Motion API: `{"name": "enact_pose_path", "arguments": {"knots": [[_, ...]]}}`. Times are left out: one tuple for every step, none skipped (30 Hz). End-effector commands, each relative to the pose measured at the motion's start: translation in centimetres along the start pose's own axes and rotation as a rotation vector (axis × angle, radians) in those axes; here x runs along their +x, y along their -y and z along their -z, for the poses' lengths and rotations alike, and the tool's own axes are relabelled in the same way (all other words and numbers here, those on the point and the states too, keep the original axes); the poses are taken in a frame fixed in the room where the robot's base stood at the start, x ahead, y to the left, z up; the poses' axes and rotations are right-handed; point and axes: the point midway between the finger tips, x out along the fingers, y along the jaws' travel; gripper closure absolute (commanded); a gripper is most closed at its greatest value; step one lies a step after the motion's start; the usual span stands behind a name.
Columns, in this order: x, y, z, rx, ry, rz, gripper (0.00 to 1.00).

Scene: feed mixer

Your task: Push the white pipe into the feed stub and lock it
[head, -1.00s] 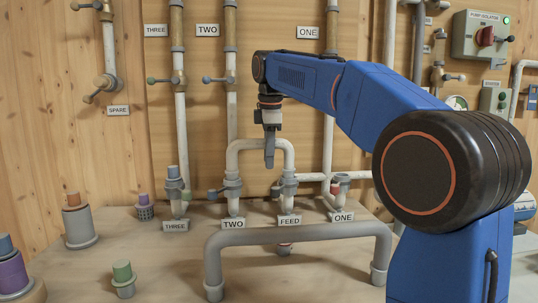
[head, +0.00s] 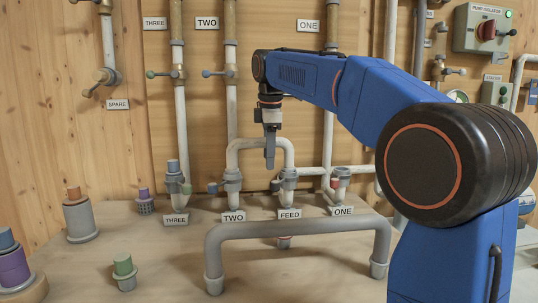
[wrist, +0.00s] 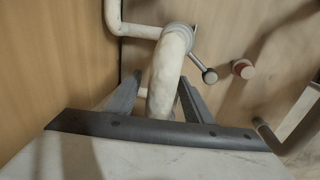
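The white pipe (head: 262,142) is an inverted U with one leg over the stub labelled TWO (head: 232,182) and the other over the feed stub (head: 287,183). How deep the pipe sits in the feed stub cannot be told.
A grey handrail-like pipe (head: 300,229) arches across the bench front. Stub ONE (head: 338,184) holds a red plug on the right; stub THREE (head: 173,188) stands left. Capped fittings stand on the left bench, including a green one (head: 123,268). Wall pipes with valves rise behind.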

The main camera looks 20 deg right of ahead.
Motion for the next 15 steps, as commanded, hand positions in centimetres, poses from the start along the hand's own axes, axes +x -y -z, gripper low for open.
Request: {"name": "enact_pose_path", "arguments": {"knots": [[0.0,0.0,0.0,0.000,0.000,0.001,0.54],[0.0,0.0,0.0,0.000,0.000,0.001,0.54],[0.0,0.0,0.0,0.000,0.000,0.000,0.54],[-0.1,0.0,0.0,0.000,0.000,0.000,0.54],[-0.2,0.0,0.0,0.000,0.000,0.000,0.54],[-0.5,0.0,0.0,0.000,0.000,-0.001,0.54],[-0.8,-0.1,0.0,0.000,-0.001,-0.002,0.54],[-1.1,-0.1,0.0,0.000,-0.001,-0.002,0.54],[-1.6,-0.1,0.0,0.000,-0.001,-0.002,0.54],[-2.1,-0.1,0.0,0.000,-0.001,-0.002,0.54],[-2.6,-0.1,0.0,0.000,-0.001,-0.003,0.54],[-3.3,-0.1,0.0,0.000,-0.001,-0.003,0.54],[-3.9,-0.1,0.0,0.000,-0.001,-0.003,0.54],[-4.5,-0.1,0.1,0.000,-0.001,-0.004,0.54],[-5.3,-0.1,0.1,0.000,-0.001,-0.003,0.54]]}}
